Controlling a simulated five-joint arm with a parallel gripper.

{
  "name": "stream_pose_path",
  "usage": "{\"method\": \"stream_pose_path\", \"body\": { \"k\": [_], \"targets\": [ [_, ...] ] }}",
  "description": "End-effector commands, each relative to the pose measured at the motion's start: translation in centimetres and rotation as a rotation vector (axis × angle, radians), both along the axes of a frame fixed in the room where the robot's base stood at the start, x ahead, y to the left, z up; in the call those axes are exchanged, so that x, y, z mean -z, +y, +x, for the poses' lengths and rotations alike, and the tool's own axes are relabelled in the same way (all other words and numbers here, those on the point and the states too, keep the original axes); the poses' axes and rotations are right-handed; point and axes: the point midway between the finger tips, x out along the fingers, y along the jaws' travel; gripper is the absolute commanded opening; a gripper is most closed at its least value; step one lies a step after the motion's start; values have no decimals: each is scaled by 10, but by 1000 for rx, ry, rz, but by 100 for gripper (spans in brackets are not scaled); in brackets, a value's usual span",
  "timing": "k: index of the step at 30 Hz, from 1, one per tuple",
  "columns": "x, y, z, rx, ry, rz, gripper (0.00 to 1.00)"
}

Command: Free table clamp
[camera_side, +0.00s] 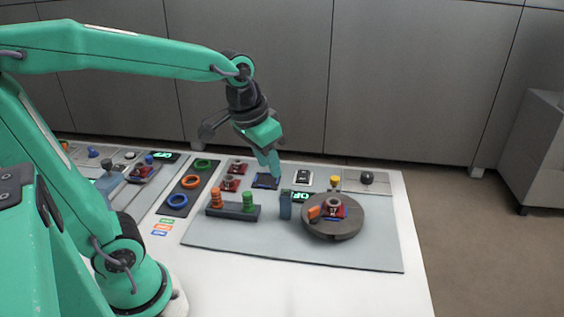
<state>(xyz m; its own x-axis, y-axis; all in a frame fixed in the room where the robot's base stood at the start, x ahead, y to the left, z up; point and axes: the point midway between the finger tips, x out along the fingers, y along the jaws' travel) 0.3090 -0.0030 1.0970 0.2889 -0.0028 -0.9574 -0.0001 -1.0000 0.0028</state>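A round dark turntable (347,226) stands on the grey mat at the right of the work area. A red part with a grey ring (334,205) sits on top of it. An orange block (314,213), which looks like the clamp, lies against the left side of the red part. My gripper (273,174) points down above the back of the table, up and to the left of the turntable, apart from it. Its fingers overlap in this view, so I cannot tell whether they are open. No held object shows.
A blue-grey post (285,205) stands just left of the turntable. A dark rack with orange and green pegs (233,211) is further left. Colored rings (191,182) lie on a dark strip. A panel with a dark knob (367,178) is behind. The mat's front (290,250) is clear.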

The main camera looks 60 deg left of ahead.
Motion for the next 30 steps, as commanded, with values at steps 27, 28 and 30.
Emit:
{"method": "stream_pose_path", "body": {
  "k": [27, 28, 30],
  "targets": [
    [92, -8, 125, 1, 287, 3, 33],
    [93, -8, 126, 1, 290, 3, 33],
    [94, -8, 127, 1, 293, 3, 33]
  ]
}}
